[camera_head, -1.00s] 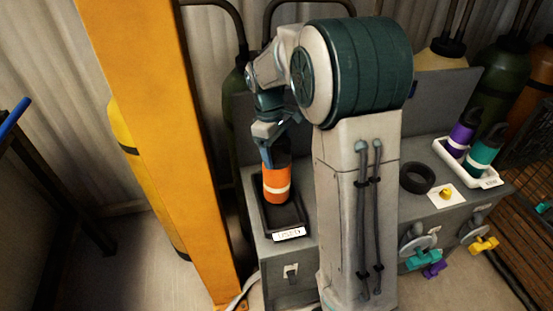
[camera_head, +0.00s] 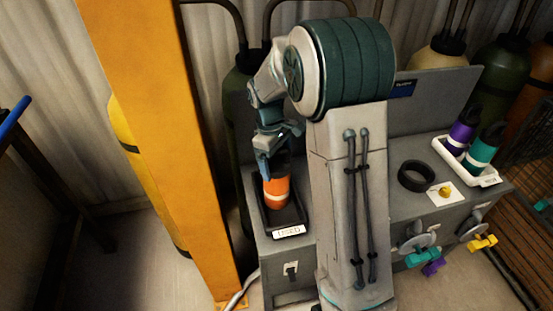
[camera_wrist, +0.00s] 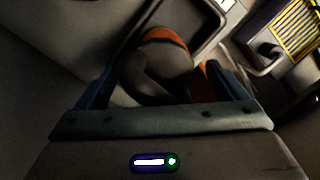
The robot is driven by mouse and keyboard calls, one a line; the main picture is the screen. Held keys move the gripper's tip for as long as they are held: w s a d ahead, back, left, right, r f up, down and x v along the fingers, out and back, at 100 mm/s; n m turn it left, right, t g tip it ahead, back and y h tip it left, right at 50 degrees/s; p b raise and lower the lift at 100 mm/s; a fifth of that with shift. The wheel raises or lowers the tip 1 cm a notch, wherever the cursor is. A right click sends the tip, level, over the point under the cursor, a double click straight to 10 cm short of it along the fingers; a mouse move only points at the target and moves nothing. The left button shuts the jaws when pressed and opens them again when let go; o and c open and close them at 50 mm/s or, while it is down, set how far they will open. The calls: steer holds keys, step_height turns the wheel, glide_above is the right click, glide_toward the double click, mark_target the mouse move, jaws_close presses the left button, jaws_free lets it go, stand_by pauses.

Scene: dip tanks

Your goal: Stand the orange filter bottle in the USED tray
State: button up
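The orange filter bottle (camera_head: 277,192), with a pale band and dark top, stands in the dark USED tray (camera_head: 262,226), leaning slightly if at all. Its base is hidden by the tray rim, so exact contact is hard to tell. My gripper (camera_head: 271,160) is at the bottle's dark top, with one blue finger at its left side. In the wrist view, the bottle's dark top (camera_wrist: 155,72) lies between my two blue fingers, which stand apart with a gap visible beside it. My gripper looks open there. The tray's rim (camera_wrist: 212,22) shows beyond the bottle.
A white tray (camera_head: 490,181) at right holds a purple bottle (camera_head: 462,135) and a teal bottle (camera_head: 484,150). A black ring (camera_head: 415,177) lies on the grey bench. A yellow post (camera_head: 160,150) stands close left of the tray. Coloured valve handles (camera_head: 482,242) stick out in front.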

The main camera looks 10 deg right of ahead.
step_height(320, 180, up, 12)
steer(key=w+a, duration=0.1)
steer(key=s+d+f+m+t+y, duration=0.1)
steer(key=s+m+t, duration=0.3)
steer(key=s, duration=1.9)
steer(key=m, duration=0.5)
steer(key=shift+s+f+b, duration=0.15)
steer(key=shift+s+b, duration=0.15)
